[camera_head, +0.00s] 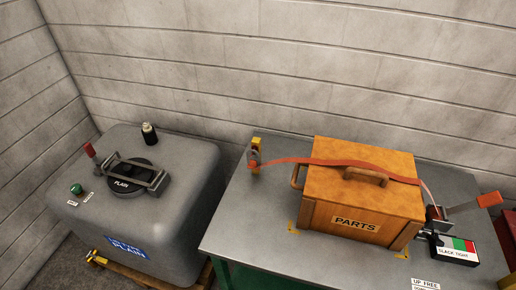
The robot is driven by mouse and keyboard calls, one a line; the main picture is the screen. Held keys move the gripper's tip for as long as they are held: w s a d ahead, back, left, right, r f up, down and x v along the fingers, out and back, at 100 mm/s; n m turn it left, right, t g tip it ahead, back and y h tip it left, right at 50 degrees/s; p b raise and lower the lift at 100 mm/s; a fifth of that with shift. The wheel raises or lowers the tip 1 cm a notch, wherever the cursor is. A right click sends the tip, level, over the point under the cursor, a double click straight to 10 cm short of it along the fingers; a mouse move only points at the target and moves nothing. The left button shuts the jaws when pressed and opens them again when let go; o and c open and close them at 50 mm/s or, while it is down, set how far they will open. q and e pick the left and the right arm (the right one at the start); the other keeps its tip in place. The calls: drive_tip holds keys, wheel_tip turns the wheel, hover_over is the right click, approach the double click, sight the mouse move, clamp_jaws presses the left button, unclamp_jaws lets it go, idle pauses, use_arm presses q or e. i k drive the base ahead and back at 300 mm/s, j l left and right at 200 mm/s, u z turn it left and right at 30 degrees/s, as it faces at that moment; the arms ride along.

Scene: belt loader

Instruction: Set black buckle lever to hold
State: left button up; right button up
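The dark buckle (436,215) sits at the right of the wooden PARTS box, at the end of an orange strap (348,164). Its lever (463,208), with an orange-red grip, points out to the right and slightly up. The strap runs over the PARTS box (400,205) from a yellow-and-grey anchor (255,153) on the left, and it bows above the lid. A SLACK/TIGHT gauge (458,255) with white, green and red areas stands in front of the buckle. I cannot read its pointer. Neither of my grippers is in view.
The grey metal table (250,215) has free room left of the box. An UP FREE label (425,283) is cut off at the bottom edge. A grey tank (190,205) with a clamped black PLAIN lid stands at left. A block wall (300,60) closes the back.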

sight(433, 240)
drive_tip(key=z, duration=1.45)
